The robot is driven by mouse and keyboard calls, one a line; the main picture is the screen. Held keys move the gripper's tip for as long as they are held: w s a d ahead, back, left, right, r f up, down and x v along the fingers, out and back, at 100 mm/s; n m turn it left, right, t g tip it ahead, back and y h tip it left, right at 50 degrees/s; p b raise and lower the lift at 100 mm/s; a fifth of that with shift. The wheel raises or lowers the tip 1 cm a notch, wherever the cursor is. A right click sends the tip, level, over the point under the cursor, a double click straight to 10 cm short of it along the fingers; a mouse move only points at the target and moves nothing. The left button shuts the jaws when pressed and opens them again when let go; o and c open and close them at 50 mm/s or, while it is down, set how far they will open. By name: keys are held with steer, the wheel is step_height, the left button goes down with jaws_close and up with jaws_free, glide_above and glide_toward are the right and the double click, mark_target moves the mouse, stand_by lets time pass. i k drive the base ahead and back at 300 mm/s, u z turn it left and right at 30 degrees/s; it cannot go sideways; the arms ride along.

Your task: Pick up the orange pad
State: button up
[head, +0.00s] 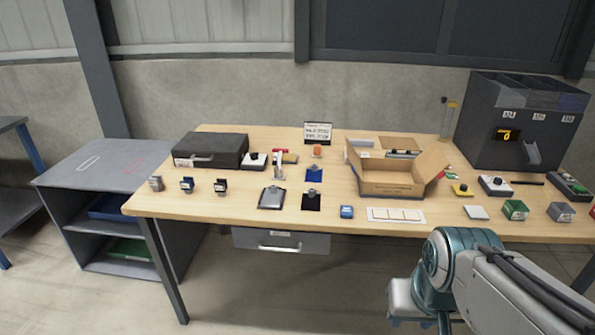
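A small orange object (317,151) stands on the table (245,208) near its back, just in front of a small sign; it is the only clearly orange item I can make out, and it is too small to tell its exact shape. My gripper (408,322) is at the bottom of the head view, in front of the table's front edge and well apart from the orange object. It points downward, and its fingers are mostly cut off or hidden, so I cannot tell whether they are open.
A blue square (314,174) and a black square (311,204) lie in front of the orange object. An open cardboard box (390,190) stands to its right, a black case (211,150) to its left. The sign (318,132) stands behind. A dark dispenser (510,140) fills the back right.

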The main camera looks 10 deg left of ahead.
mark_target(317, 154)
steer(key=u, duration=0.65)
steer(key=i, duration=1.95)
steer(key=z, duration=0.65)
